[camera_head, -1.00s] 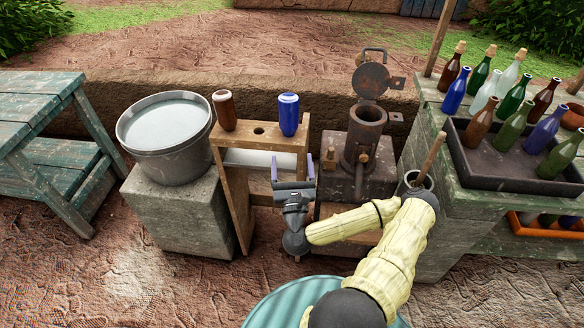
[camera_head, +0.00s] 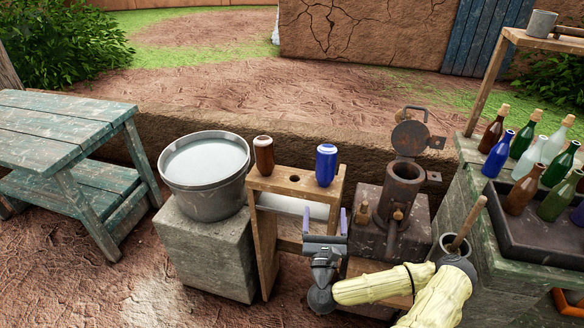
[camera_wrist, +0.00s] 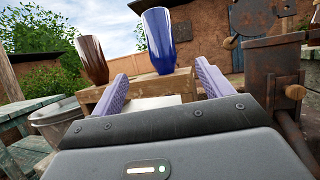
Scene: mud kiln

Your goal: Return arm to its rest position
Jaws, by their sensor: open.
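My gripper (camera_head: 325,224) is open and empty, its two purple fingers apart and pointing up in front of the wooden stand (camera_head: 262,184). In the wrist view the fingers (camera_wrist: 160,90) frame the stand's top, with nothing between them. My arm, in a pale yellow sleeve, reaches in from the lower right. A brown bottle (camera_head: 263,155) and a blue bottle (camera_head: 326,165) stand neck down in the stand's top, left and right of an empty hole. Both also show in the wrist view, the blue one (camera_wrist: 158,42) beyond the fingers.
A grey bucket (camera_head: 205,187) of pale contents sits on a stone block (camera_head: 205,255) at left. A rusty metal device (camera_head: 401,195) with a raised lid stands right of the gripper. A bench (camera_head: 60,130) is far left; a bottle-laden table (camera_head: 480,175) is right.

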